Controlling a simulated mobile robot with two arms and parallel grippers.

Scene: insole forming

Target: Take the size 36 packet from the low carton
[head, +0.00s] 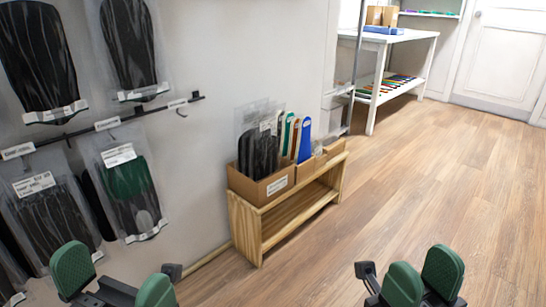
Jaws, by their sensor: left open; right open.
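An open cardboard carton (255,191) with a white label on its front stands on a low wooden bench (300,213) against the wall. Clear packets with dark insoles (262,153) stand upright in it. I cannot read their sizes, so I cannot tell which is size 36. My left gripper (114,281), with green finger pads, is open and empty at the bottom left, in front of the bench and apart from it. My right gripper (422,279) is open and empty at the bottom right, over the floor.
Green, white and blue insoles (304,141) stand in cartons beside it. Bagged insoles (127,195) hang from a wall rail (110,122) at the left. A white table (385,40) stands at the back, near a white door (502,60). The wooden floor (440,160) at the right is clear.

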